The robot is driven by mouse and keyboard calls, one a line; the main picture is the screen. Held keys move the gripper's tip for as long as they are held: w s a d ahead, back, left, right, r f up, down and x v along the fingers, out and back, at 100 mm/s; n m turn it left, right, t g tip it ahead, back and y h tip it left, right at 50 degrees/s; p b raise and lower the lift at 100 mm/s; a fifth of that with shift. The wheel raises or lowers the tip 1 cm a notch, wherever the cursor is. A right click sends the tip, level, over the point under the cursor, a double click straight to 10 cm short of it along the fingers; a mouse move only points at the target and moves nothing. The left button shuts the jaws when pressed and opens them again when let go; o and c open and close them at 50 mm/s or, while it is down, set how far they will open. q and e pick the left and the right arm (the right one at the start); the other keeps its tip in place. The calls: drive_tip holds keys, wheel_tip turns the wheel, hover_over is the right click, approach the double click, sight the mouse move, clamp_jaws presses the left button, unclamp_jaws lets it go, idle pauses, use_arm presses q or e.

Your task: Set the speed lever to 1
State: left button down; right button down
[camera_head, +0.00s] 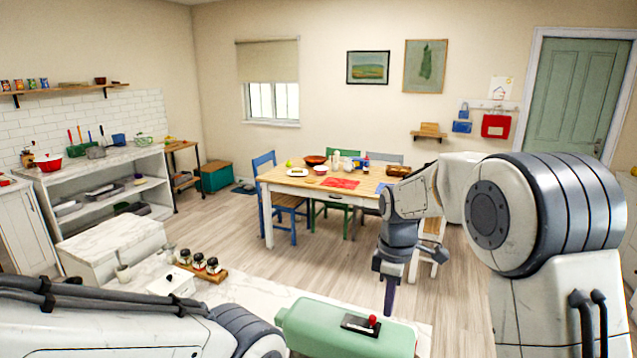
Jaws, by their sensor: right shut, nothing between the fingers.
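A mint-green appliance (305,325) lies along the bottom of the head view on a pale counter. On its top is a dark plate (356,327) with a light strip, and the speed lever's red knob (373,320) stands at the right part of it. The plate's markings are too small to read. My right gripper (389,309) points down, shut and empty, just behind and to the right of the red knob. I cannot tell whether it touches the appliance. My left arm crosses the lower left; its gripper is out of view.
A wooden rack with several dark-lidded jars (212,265) and a white box (171,283) stand left of the appliance on the counter (255,292). Beyond is open floor, then a dining table (330,192) with chairs. White shelving (100,190) stands at the left wall.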

drive_tip(key=shift+f+b, duration=0.45)
drive_tip(key=shift+f, duration=0.4)
idle(0.6)
drive_tip(key=shift+w+a+p, duration=0.3)
drive_tip(key=shift+a+p, duration=0.05)
drive_tip(key=shift+a, duration=0.35)
drive_tip(key=shift+w+a+p, duration=0.25)
drive_tip(key=shift+a+p, duration=0.1)
drive_tip(key=shift+a, duration=0.35)
drive_tip(key=shift+w+a+p, duration=0.3)
drive_tip(key=shift+a+p, duration=0.05)
drive_tip(key=shift+a, duration=0.35)
idle(1.4)
drive_tip(key=shift+s+d, duration=0.15)
drive_tip(key=shift+d, duration=0.25)
idle(0.3)
drive_tip(key=shift+r, duration=0.2)
wheel_tip(320, 180, up, 5)
drive_tip(key=p, duration=0.4)
drive_tip(key=shift+f+p, duration=0.1)
drive_tip(key=shift+p, duration=0.25)
